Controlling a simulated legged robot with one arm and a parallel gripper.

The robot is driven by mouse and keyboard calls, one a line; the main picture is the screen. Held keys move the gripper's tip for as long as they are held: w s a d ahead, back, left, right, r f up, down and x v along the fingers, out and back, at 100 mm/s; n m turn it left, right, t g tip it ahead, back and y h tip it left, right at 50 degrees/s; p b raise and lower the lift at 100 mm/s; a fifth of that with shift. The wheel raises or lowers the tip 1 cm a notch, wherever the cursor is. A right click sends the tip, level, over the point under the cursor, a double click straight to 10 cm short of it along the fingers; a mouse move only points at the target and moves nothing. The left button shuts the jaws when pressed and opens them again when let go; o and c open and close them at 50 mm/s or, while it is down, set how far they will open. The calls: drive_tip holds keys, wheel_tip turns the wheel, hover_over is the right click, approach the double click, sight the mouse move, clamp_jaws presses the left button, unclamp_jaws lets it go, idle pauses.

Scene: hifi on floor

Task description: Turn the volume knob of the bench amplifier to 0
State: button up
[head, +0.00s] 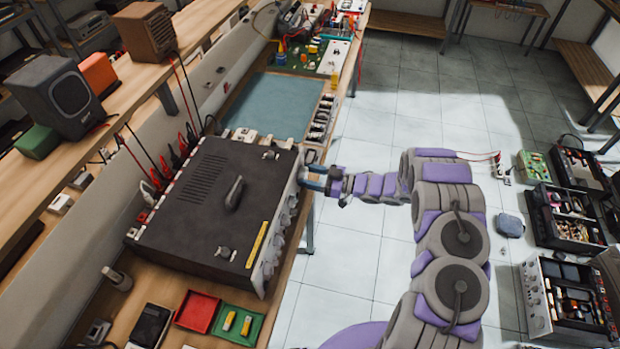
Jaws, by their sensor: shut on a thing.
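The bench amplifier (205,205) is a large dark box on the wooden bench, with its light front panel facing right. Several pale knobs line that panel. My gripper (308,178) reaches in from the right at the far end of the panel, with its blue fingers shut on a knob there. The fingers and the steep view hide most of that knob. Its marks and pointer cannot be read, so I cannot tell its setting.
A red tray (197,311) and a green tray (238,324) lie at the near end of the bench. A blue-green mat (270,105) lies beyond the amplifier. Tiled floor between is mostly clear.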

drive_tip(key=shift+f+n+b, duration=0.15)
drive_tip(key=shift+n+b, duration=0.35)
drive_tip(key=shift+n, duration=0.6)
drive_tip(key=o, duration=1.1)
drive_tip(key=shift+c, duration=0.2)
drive_tip(key=shift+d, duration=0.1)
drive_tip(key=p+v, duration=0.1)
drive_tip(key=v, duration=1.6)
drive_tip(key=shift+d+p, duration=0.2)
drive_tip(key=shift+p, duration=0.15)
